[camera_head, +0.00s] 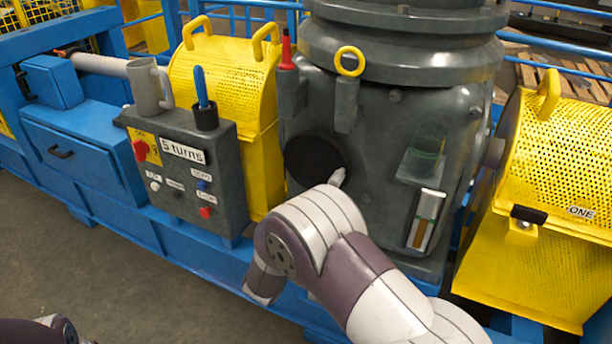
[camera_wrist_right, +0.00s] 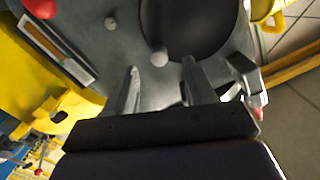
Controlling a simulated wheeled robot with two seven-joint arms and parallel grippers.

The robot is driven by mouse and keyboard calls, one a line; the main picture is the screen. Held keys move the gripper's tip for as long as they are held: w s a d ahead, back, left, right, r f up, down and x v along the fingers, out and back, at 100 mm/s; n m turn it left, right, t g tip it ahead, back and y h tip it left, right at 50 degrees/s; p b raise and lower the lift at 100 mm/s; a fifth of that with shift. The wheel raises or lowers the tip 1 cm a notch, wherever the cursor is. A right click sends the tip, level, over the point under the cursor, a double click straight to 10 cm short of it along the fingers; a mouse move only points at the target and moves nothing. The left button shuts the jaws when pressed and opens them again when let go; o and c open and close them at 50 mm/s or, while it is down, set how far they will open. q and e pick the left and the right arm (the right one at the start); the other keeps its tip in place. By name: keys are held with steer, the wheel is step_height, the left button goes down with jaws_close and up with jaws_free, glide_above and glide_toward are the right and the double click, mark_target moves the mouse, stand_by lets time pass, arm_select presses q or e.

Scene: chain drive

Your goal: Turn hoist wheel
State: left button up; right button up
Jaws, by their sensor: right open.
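The hoist wheel (camera_head: 312,158) is a dark round disc on the front of the grey machine housing. In the right wrist view the wheel (camera_wrist_right: 200,25) is at the top, partly cut off, with a pale rounded knob (camera_wrist_right: 159,57) by its edge. My right gripper (camera_wrist_right: 160,66) is open, one finger on each side of the knob in that view; I cannot tell whether either touches it. In the head view my right wrist is just below the wheel and hides most of the gripper. My left gripper is not in view.
Yellow perforated guards (camera_head: 560,170) flank the housing. A sight glass (camera_head: 424,158) is right of the wheel.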

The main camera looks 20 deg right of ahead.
mark_target(338, 178)
steer(key=shift+h, duration=0.4)
steer(key=x, duration=0.4)
steer(key=b+x, duration=0.1)
steer(key=x, duration=0.3)
steer(key=r+b+x, duration=0.1)
steer(key=x, duration=0.4)
steer(key=shift+s+d+r, duration=0.1)
steer(key=shift+s+d, duration=0.2)
steer(key=shift+s, duration=0.15)
steer(key=shift+m, duration=0.3)
jaws_close()
